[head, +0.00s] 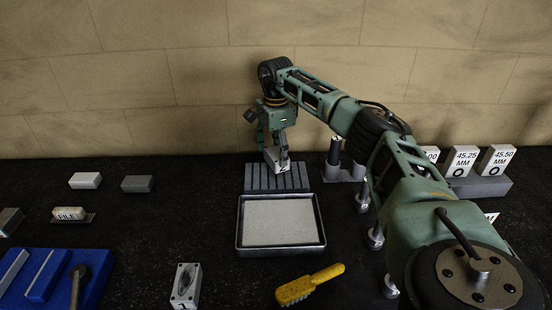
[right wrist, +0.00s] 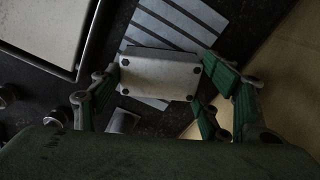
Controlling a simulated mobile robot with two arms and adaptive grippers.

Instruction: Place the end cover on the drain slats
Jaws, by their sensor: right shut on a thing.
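The end cover (head: 281,166) is a pale, roughly rectangular metal part with a dark mark on its side. In the right wrist view the end cover (right wrist: 160,76) shows a flat face with dark holes near its corners. My right gripper (head: 274,148) is shut on it, with green fingers at its two ends in the wrist view. The drain slats (head: 262,185) are a grey ribbed panel behind the tray. The cover is over their back right part; I cannot tell whether it touches them. The slats (right wrist: 183,18) also show beyond the cover in the wrist view. My left gripper is out of view.
A tray (head: 240,236) with a pale inside stands just in front of the slats. Dark posts (head: 334,152) stand to the right, near my right arm. A yellow brush (head: 310,285) and a metal block (head: 186,285) lie in front. The back wall (head: 150,70) is close.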

